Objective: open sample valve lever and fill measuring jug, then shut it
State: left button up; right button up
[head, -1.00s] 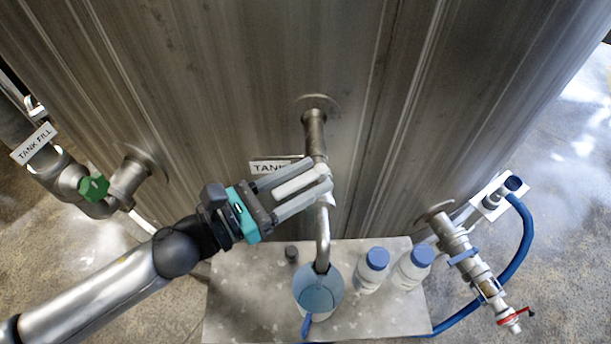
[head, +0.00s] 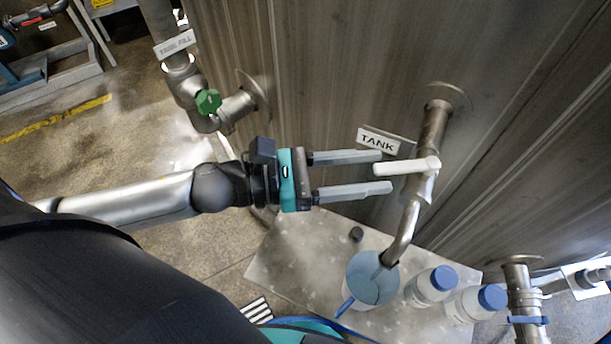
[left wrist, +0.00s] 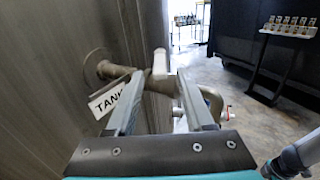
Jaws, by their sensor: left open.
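The white sample valve lever (head: 407,167) sits on the grey outlet pipe (head: 431,138) and sticks out to the left, across the pipe. My left gripper (head: 386,172) is open, its fingertips on either side of the lever's free end, with gaps visible. In the left wrist view the lever (left wrist: 160,62) stands ahead, between the fingertips. My right gripper is not in view.
A TANK sign (head: 378,142) is behind the fingers. A green valve knob (head: 208,102) is at the left. The tank wall stands close behind.

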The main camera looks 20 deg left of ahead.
pick_arm(q)
jog(key=v, duration=0.8)
jog(key=shift+a+b, duration=0.15)
jog(key=shift+b, duration=0.3)
jog(key=shift+s, duration=0.15)
